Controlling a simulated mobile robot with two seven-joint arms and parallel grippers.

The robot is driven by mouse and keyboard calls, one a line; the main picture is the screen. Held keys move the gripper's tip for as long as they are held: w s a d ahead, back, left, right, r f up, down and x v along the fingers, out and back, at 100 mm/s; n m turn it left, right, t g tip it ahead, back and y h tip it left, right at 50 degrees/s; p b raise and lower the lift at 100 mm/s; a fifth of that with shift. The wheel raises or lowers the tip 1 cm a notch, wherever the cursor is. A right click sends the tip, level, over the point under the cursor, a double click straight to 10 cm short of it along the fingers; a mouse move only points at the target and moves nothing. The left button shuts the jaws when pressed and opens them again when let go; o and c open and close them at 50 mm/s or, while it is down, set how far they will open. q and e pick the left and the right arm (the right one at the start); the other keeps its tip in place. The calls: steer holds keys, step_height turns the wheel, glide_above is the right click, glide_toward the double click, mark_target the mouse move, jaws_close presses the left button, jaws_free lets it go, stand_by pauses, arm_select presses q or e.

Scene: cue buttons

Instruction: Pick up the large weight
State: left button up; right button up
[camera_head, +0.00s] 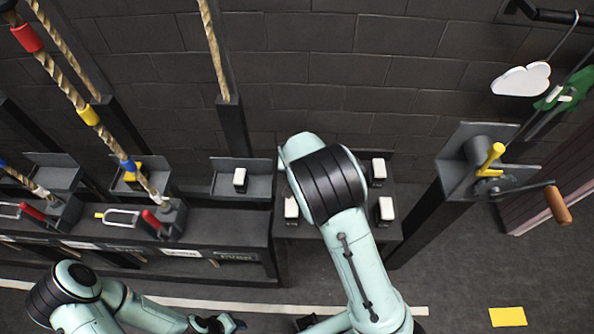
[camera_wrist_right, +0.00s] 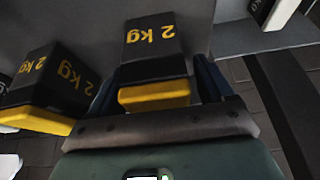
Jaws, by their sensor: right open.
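In the right wrist view a black weight marked "2 kg" (camera_wrist_right: 150,45) with a yellow end sits between the blue fingers of my right gripper (camera_wrist_right: 158,85). The gripper is open around it; I cannot tell whether the fingers touch it. A second black and yellow "2 kg" weight (camera_wrist_right: 50,85) stands just left of it. In the head view my right arm hides the right gripper and these weights. My left gripper (camera_head: 228,324) is at the bottom edge, small and partly cut off, its opening unclear.
A weight with a white end (camera_wrist_right: 280,12) is at the wrist view's upper right. White-ended blocks (camera_head: 291,210), (camera_head: 386,211) flank my right arm on a dark stand (camera_head: 300,232). A rope rack (camera_head: 230,222) is left. A crank post (camera_head: 455,190) is right. Floor at lower right is mostly clear.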

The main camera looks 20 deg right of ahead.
jaws_close()
steer(key=shift+w+r, duration=0.15)
steer(key=shift+r, duration=0.05)
steer(key=shift+r, duration=0.15)
